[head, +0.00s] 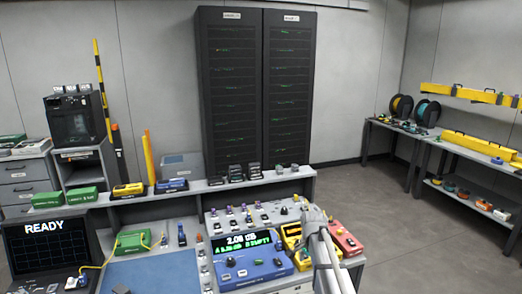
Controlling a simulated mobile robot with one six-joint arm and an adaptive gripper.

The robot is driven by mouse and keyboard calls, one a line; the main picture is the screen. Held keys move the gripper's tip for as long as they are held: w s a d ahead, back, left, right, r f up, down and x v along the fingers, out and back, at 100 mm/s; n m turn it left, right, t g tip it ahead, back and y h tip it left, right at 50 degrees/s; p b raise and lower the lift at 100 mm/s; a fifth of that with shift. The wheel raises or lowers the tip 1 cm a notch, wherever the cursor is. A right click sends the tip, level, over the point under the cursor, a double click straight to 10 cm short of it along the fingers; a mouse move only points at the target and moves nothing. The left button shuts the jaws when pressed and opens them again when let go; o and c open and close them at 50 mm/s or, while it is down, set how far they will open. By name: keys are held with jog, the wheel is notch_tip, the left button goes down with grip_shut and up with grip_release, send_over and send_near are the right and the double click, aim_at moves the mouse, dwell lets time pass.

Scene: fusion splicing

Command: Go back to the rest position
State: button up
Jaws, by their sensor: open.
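My arm comes in at the lower right, and my gripper (315,213) is at its upper end, small in the head view. It is open and I see nothing held in it. It is over the right part of the workbench, in front of a yellow device (292,238) and beside a red device (345,240). The arm hides parts of both. A blue splicer-like unit (245,268) with a lit green readout stands to its left. I cannot tell the gap between the gripper and the bench.
A monitor reading READY (44,245) stands at the left, beside a green box (132,242) with a yellow cable. A raised shelf (215,184) carries several small devices. Two dark racks (240,90) stand behind. Open floor (400,220) lies to the right, before side tables (450,190).

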jog(key=s+f+n+b, duration=0.2)
jog(key=s+n, duration=0.3)
jog(key=s, duration=0.6)
jog(key=s+f+n+b, duration=0.2)
jog(key=s+n, duration=0.4)
jog(key=s, duration=0.5)
jog(key=shift+f, duration=0.25)
dwell(0.5)
